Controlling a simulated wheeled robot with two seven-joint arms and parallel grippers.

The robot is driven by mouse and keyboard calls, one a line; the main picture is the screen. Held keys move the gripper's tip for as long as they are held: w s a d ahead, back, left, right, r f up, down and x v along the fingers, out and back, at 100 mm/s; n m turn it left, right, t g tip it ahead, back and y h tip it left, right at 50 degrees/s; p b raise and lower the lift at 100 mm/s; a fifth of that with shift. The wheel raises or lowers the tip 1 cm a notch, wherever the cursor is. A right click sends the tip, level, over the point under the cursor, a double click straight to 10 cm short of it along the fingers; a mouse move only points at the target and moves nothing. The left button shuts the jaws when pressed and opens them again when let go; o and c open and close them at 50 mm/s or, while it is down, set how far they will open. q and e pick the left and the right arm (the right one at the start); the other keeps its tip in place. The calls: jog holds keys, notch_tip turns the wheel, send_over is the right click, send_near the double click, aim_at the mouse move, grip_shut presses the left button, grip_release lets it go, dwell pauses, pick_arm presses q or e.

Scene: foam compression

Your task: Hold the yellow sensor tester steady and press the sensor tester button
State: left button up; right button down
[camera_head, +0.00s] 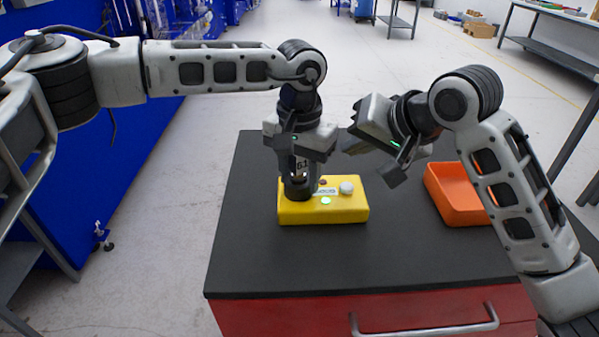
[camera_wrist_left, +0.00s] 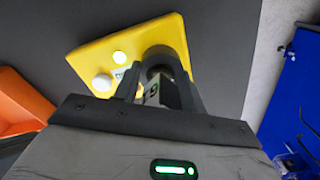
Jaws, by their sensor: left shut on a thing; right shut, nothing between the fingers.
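The yellow sensor tester (camera_head: 345,210) lies on the dark tabletop; it also shows in the left wrist view (camera_wrist_left: 90,50). On its top are a white round knob (camera_head: 347,187), a glowing pale green spot (camera_head: 325,201), a small red spot and a label. My left gripper (camera_head: 298,160) points down over the tester's left part. It is shut on a dark cylinder (camera_head: 298,188) with a white numbered label (camera_wrist_left: 152,92), which stands at the tester. The cylinder's lower contact is partly hidden. My right gripper (camera_head: 352,143) is shut and empty, raised behind and above the white knob, apart from the tester.
An orange open bin (camera_head: 455,205) stands on the table to the right, beside my right arm; it also shows in the left wrist view (camera_wrist_left: 20,95). The dark tabletop (camera_head: 260,265) is clear in front of the tester. A red drawer (camera_head: 390,312) with a metal handle is below.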

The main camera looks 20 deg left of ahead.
dwell(0.3)
pick_arm(q)
jog(key=o, duration=1.4)
